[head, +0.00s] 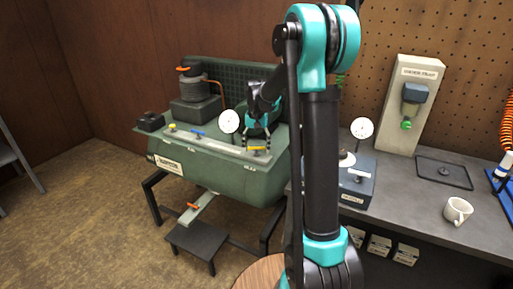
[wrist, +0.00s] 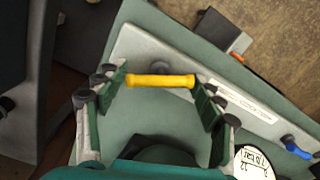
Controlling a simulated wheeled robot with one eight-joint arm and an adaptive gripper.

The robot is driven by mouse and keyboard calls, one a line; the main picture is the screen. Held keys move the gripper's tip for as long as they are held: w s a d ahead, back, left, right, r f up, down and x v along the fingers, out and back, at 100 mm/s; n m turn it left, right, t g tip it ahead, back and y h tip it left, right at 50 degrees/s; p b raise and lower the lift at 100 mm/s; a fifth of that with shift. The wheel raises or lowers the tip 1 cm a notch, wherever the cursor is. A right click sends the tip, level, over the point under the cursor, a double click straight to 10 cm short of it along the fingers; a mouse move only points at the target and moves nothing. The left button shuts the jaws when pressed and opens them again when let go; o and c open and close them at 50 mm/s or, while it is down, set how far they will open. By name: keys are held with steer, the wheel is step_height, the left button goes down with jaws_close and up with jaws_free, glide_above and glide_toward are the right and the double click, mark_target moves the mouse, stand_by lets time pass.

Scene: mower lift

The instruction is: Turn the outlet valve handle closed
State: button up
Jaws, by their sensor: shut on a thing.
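A yellow valve handle (head: 257,149) sits at the right end of the pale strip on the green machine's (head: 225,170) front edge. In the wrist view the handle (wrist: 160,81) lies crosswise between my gripper's (wrist: 162,88) two fingers, one at each end. My gripper (head: 257,134) is shut on it from above. A blue handle (head: 198,133) and another yellow handle (head: 172,127) sit further left on the strip. The blue one shows at the lower right of the wrist view (wrist: 298,147). The writing on the strip label is too small to read.
A white dial gauge (head: 228,121) stands close to the left of my gripper. A motor-like unit with an orange pipe (head: 197,95) stands at the back left. A grey bench (head: 420,195) with a second gauge (head: 362,128) and a mug (head: 458,211) is at right.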

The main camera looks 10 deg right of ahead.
steer(key=m, duration=0.5)
steer(key=shift+m, duration=0.3)
stand_by(0.4)
steer(key=o, duration=1.2)
steer(key=shift+c, duration=0.2)
step_height(320, 180, up, 12)
steer(key=shift+s, duration=0.1)
